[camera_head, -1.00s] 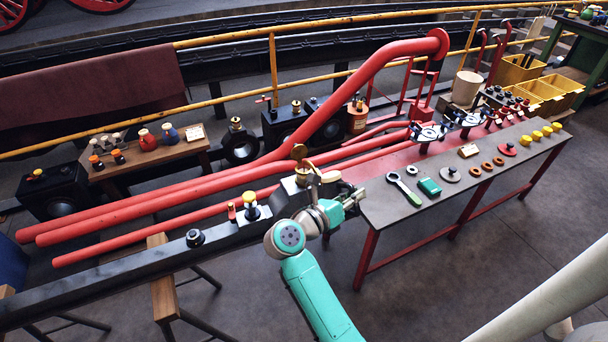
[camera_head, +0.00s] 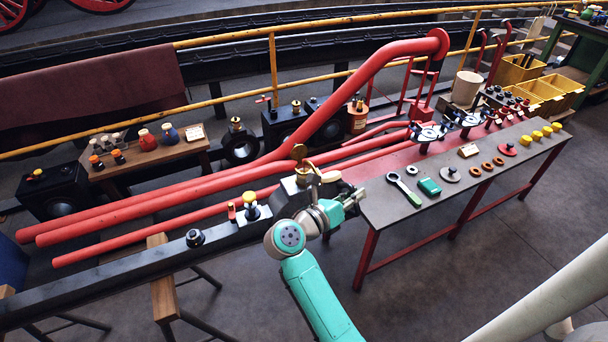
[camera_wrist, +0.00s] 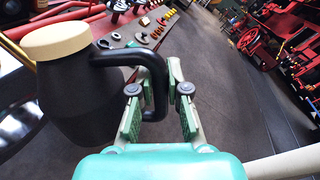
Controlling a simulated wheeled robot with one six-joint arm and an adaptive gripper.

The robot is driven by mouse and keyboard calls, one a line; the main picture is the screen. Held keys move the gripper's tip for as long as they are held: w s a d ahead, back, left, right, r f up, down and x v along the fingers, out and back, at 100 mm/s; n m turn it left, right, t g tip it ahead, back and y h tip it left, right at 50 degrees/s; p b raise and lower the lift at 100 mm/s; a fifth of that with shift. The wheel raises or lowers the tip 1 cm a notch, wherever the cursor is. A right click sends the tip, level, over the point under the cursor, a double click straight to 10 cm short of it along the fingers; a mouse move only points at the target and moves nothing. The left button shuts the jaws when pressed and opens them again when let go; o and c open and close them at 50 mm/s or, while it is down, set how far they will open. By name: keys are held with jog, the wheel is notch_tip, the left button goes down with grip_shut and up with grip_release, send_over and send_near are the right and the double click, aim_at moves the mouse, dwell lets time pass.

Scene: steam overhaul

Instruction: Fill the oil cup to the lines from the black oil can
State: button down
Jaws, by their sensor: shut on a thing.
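A black oil can (camera_wrist: 80,108) with a cream top and a black loop handle fills the left of the wrist view. My gripper (camera_wrist: 158,92) is shut on its handle, with one green-padded finger on each side. In the head view my gripper (camera_head: 350,201) is beside the end of the black beam; the can's cream top (camera_head: 330,176) shows there, and its body is mostly hidden. A brass oil cup (camera_head: 303,173) with a raised lid stands on a pale block just left of the can. Its lines and oil level are too small to tell.
A yellow-capped fitting (camera_head: 250,206) stands left of the cup. Red pipes (camera_head: 180,205) run behind. Open floor lies in front.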

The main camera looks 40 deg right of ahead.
aim_at(352, 213)
jog(key=shift+s+a+f+m+t+h, duration=0.2)
jog(key=shift+f+m, duration=0.45)
jog(key=shift+f, duration=0.7)
jog(key=shift+s+d+f+m+t+h, duration=0.1)
jog(key=shift+s+f+m, duration=0.2)
jog(key=shift+f+m, duration=0.7)
jog(key=f+m, duration=0.2)
jog(key=f, duration=0.1)
jog(key=w+f+m, duration=0.1)
jog(key=f, duration=0.1)
jog(key=shift+f+h, duration=0.25)
jog(key=shift+h, duration=0.05)
jog(key=s+a+r, duration=0.3)
jog(key=s+a, duration=0.2)
jog(key=s, duration=0.3)
jog(key=shift+s, duration=0.3)
